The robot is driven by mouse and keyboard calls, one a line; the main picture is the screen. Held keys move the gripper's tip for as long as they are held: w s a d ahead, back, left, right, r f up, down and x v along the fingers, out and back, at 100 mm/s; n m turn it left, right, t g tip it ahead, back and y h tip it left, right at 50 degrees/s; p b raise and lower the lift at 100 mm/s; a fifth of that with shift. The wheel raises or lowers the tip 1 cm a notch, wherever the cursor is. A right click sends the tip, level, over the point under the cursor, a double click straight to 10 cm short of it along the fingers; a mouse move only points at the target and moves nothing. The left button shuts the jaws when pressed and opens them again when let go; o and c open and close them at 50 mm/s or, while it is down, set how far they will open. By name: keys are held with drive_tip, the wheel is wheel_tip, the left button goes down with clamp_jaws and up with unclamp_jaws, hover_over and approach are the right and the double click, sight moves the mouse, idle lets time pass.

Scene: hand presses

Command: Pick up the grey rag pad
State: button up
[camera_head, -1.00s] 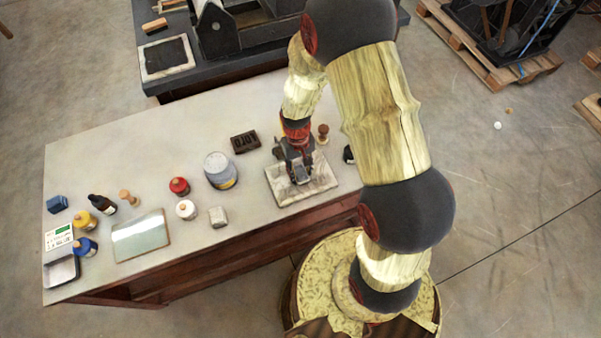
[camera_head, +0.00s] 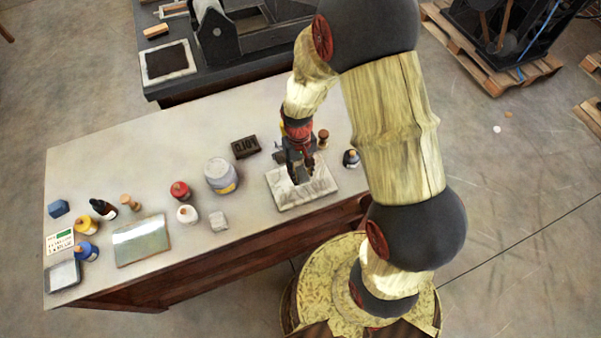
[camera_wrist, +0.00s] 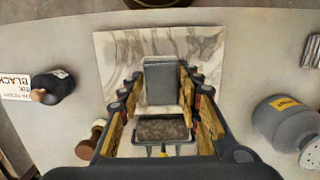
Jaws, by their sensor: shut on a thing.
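My gripper (camera_head: 299,174) points down over the pale marbled slab (camera_head: 316,187) at the front right of the table. In the wrist view, my gripper (camera_wrist: 160,84) has its fingers closed on either side of a grey block-shaped pad, the grey rag pad (camera_wrist: 160,80). Behind it shows the slab (camera_wrist: 112,50). In the head view the pad is hardly visible among the dark fingers. I cannot tell whether it touches the slab or hangs just above it.
A wooden-handled stamp (camera_head: 323,138) and a dark bottle (camera_head: 351,158) stand close to the gripper. A dark type block (camera_head: 245,147), a grey can (camera_head: 221,175) and a small light-grey block (camera_head: 218,221) are to the left. The table between them is partly clear.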

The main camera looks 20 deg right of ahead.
drive_tip(key=s+r+p, duration=0.2)
drive_tip(key=s+r, duration=0.6)
drive_tip(key=s, duration=0.5)
drive_tip(key=shift+r, duration=0.35)
drive_tip(key=o, duration=0.7)
drive_tip(key=c, duration=0.4)
